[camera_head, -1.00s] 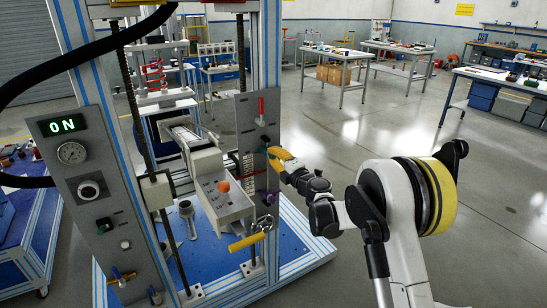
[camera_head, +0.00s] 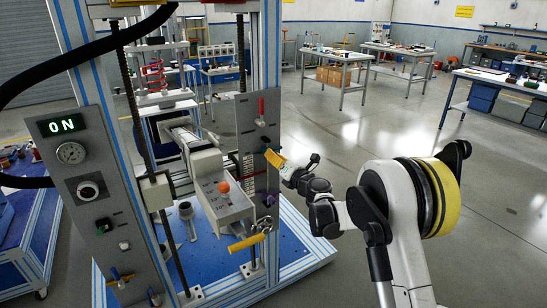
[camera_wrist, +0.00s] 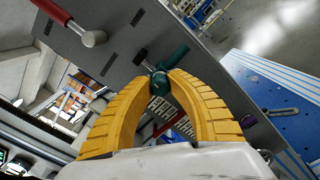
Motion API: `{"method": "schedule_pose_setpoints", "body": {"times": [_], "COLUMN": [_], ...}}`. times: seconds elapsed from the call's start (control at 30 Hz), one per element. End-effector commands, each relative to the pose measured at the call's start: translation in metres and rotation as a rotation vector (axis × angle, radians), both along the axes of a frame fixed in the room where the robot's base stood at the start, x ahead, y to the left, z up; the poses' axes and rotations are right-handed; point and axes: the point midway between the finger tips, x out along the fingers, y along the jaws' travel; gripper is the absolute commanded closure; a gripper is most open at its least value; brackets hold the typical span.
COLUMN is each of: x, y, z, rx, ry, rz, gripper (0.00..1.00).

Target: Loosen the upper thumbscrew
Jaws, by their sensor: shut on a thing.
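The upper thumbscrew (camera_wrist: 160,84) is a teal-green knob with a stem, on the dark grey upright plate (camera_head: 246,122). My gripper (camera_wrist: 160,76) has its two yellow ribbed fingers closed around the knob in the wrist view. In the head view my gripper (camera_head: 270,154) reaches the plate from the right, and its fingers hide most of the knob. A purple lower thumbscrew (camera_head: 270,199) sits further down the same plate, below my gripper.
A red-handled lever (camera_head: 262,107) is above my gripper on the plate and also shows in the wrist view (camera_wrist: 70,18). A yellow-handled crank (camera_head: 248,241) juts out below. A white box with an orange knob (camera_head: 223,187) stands left.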

Motion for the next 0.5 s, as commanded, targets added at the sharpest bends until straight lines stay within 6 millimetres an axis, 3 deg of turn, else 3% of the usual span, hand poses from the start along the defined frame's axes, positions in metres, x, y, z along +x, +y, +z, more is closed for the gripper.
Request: {"method": "schedule_pose_setpoints", "body": {"times": [0.5], "x": [0.0009], "y": [-0.001], "z": [0.0012], "rx": [-0.075], "ry": [-0.051], "rz": [-0.003], "gripper": [1.0]}}
